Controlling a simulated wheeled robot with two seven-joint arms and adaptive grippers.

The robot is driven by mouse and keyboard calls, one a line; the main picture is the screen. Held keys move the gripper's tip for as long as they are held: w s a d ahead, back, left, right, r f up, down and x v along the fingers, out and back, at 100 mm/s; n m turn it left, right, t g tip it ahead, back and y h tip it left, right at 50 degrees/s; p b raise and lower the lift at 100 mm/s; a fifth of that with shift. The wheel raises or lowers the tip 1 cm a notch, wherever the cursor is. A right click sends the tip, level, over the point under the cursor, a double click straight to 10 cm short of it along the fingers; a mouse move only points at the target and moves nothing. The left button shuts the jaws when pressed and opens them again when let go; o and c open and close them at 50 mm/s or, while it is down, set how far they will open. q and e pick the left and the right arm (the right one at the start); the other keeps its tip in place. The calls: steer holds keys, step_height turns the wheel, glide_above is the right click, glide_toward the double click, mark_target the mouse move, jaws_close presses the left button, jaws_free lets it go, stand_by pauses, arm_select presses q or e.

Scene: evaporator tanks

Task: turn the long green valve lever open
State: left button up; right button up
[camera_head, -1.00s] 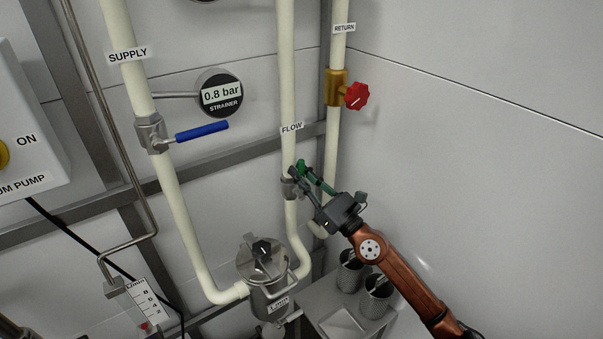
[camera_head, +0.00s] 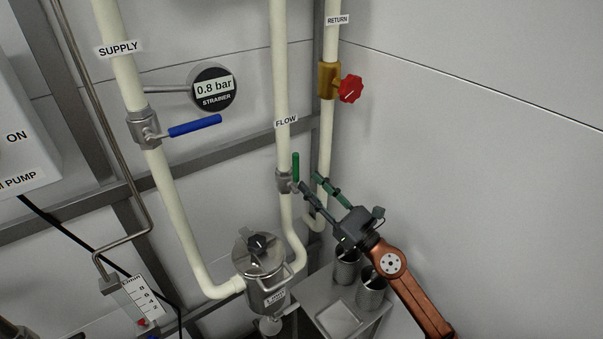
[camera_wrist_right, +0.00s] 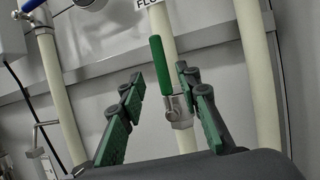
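The long green valve lever (camera_head: 296,168) stands upright, in line with the pale FLOW pipe, on a metal valve body (camera_head: 284,181). The lever also shows upright in the right wrist view (camera_wrist_right: 160,64), with the valve body (camera_wrist_right: 178,110) below it. My right gripper (camera_head: 309,182) is open and empty, just to the lower right of the lever in the head view. In the right wrist view its two fingers stand spread, one on each side of the lever, with the lever apart from both. My left gripper is not in view.
A blue lever (camera_head: 195,126) on the SUPPLY pipe (camera_head: 119,75) points right. A red knob (camera_head: 350,88) sits on the RETURN pipe (camera_head: 329,120). A strainer pot (camera_head: 262,262) and metal cups (camera_head: 371,290) stand below. The wall at right is clear.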

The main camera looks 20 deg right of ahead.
steer(key=shift+v, duration=2.35)
steer(key=shift+d, duration=0.1)
